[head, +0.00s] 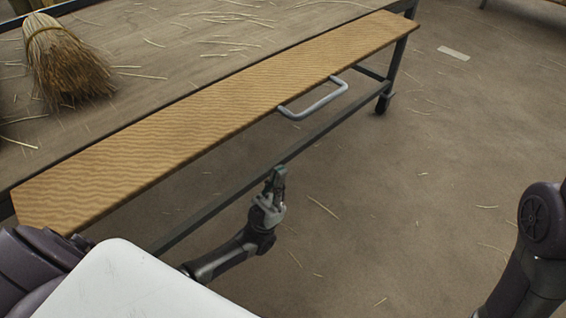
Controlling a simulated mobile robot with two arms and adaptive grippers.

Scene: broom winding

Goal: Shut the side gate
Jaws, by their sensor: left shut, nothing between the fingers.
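The side gate (190,125) is a long wood-grained panel along the near side of the workbench (160,45). A grey bar handle (315,101) sticks out from its outer edge, right of the middle. The panel's broad face shows from above; its exact tilt is hard to tell. My left gripper (276,176) is shut and empty, in front of the panel and below the handle in the picture, apart from both. My right arm shows at the right edge, but its gripper is out of view.
A straw broom head (65,62) lies on the bench at the upper left, among loose straws. The dark metal bench frame (330,122) has a low rail and a wheeled leg (383,102). The floor (440,150) to the right is open, with scattered straws.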

